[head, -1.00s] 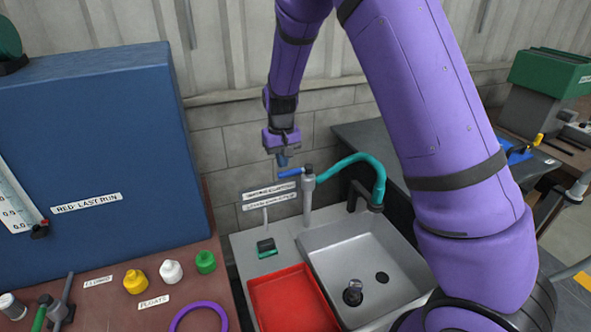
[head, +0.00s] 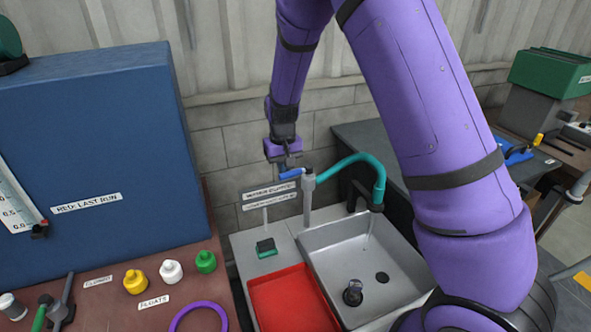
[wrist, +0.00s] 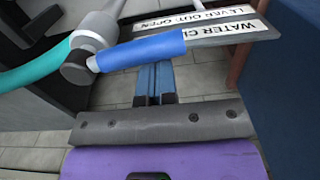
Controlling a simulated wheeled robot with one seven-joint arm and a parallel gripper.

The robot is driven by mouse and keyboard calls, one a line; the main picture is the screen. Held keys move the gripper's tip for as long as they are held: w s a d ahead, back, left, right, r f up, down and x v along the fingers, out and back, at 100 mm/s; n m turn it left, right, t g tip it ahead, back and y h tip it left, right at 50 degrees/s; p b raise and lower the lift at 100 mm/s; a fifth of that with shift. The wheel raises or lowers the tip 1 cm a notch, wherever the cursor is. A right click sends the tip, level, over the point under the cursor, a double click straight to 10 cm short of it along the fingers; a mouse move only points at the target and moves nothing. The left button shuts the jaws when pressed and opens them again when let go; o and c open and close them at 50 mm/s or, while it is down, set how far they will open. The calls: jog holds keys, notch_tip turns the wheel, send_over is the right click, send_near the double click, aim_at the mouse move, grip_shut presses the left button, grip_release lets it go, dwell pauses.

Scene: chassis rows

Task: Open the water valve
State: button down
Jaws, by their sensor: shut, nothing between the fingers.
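The water valve is a grey upright pipe (head: 309,200) with a blue lever (head: 291,174) pointing left from its top. In the wrist view the blue lever (wrist: 143,50) lies across in front of my fingers, and its grey hub is at its left end. My gripper (head: 281,168) is shut and empty, with its fingertips right at the lever; I cannot tell whether they touch it. The shut fingers also show in the wrist view (wrist: 154,82). A thin pale stream (head: 368,228) hangs below the spout.
A sign (head: 269,195) beside the pipe reads partly "LEVER OUT: OPEN". Below are a grey sink (head: 325,262), a red tray (head: 290,300) and a small green-topped object (head: 266,247). A tall blue panel (head: 120,150) stands to the left, with a block wall behind.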

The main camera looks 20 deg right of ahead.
jog(key=shift+s, duration=0.35)
jog(key=shift+s+a, duration=0.1)
jog(key=shift+s, duration=0.7)
jog(key=shift+s, duration=0.85)
